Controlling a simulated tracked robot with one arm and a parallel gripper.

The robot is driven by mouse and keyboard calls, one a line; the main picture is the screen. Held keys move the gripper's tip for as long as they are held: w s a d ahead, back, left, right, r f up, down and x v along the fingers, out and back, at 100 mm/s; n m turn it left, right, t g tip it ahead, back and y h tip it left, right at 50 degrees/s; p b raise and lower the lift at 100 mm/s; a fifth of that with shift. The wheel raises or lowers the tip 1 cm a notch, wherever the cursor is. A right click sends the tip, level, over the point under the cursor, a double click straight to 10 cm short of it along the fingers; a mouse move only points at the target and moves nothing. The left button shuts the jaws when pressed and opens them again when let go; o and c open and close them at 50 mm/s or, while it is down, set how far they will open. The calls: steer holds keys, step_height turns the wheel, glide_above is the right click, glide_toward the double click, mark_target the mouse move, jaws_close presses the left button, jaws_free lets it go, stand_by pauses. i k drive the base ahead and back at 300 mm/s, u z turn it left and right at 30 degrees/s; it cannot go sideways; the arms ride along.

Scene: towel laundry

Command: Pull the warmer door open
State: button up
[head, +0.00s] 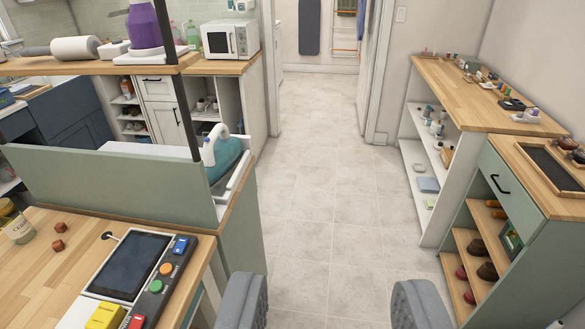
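A white boxy appliance with a dark-windowed front door (220,43) stands on the wooden counter at the back left. It looks like the warmer, and its door appears shut. My gripper (331,292) shows at the bottom edge as two grey rounded fingers with ribbed inner sides. They are wide apart with only floor tiles between them. The gripper is far from the appliance, nearer to me and lower in the picture. The lower part of the fingers is cut off by the frame.
A tiled floor aisle (316,180) runs clear up the middle to a doorway. At right stand a white shelf unit (440,190) and a green drawer cabinet (495,215).

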mark_target(218, 41)
steer(key=z, duration=0.2)
steer(key=i, duration=1.25)
steer(key=z, duration=0.2)
steer(key=i, duration=2.5)
steer(key=u, duration=0.35)
steer(key=i, duration=1.25)
steer(key=u, duration=1.05)
steer(key=i, duration=1.45)
steer(key=u, duration=0.65)
steer(key=i, duration=0.35)
steer(key=u, duration=0.2)
